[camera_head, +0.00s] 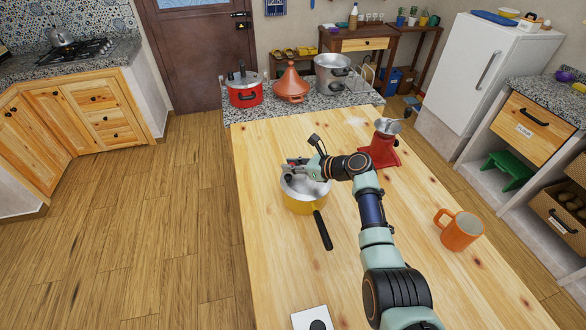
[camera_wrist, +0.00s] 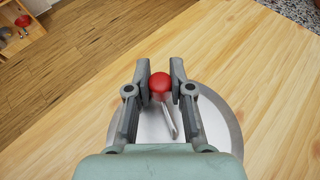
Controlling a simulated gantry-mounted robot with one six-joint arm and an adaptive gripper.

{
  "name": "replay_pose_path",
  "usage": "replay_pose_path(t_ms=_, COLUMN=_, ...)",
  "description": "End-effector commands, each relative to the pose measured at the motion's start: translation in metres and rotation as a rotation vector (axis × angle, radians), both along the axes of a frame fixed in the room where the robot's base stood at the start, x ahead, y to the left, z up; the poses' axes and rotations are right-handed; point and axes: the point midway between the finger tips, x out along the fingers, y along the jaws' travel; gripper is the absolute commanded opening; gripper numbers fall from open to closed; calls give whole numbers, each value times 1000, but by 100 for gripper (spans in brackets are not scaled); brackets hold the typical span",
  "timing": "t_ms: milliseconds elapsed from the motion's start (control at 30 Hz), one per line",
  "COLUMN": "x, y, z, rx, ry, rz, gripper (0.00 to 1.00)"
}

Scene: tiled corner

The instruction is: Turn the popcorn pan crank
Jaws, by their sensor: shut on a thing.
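The popcorn pan (camera_head: 305,200) is yellow with a silver lid and stands on the wooden table, its black side handle (camera_head: 323,230) pointing toward the front. My gripper (camera_head: 291,168) is over the pan's lid, at its far left side. In the wrist view, my gripper (camera_wrist: 161,86) is shut on the red knob (camera_wrist: 160,82) of the crank, one finger on each side. The crank's metal rod (camera_wrist: 168,122) runs from the knob down over the silver lid (camera_wrist: 215,112). My gripper hides much of the crank in the head view.
An orange mug (camera_head: 461,232) stands at the right edge. A red pot (camera_head: 245,94), tagine (camera_head: 291,86) and silver pot (camera_head: 332,74) stand at the back. The table left of the pan is clear.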

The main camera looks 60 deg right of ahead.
Motion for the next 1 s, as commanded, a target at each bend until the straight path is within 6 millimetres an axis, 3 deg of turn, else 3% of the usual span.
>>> replay_pose_path(t_ms=100, x=-2, y=3, z=-9, rx=-1, ry=-2, rz=104, gripper=0)
replay_pose_path(t_ms=400, x=-5, y=11, z=-8, rx=-2, ry=-1, rz=279, gripper=0)
replay_pose_path(t_ms=1000, x=-8, y=16, z=-2, rx=2, ry=1, rz=384, gripper=0)
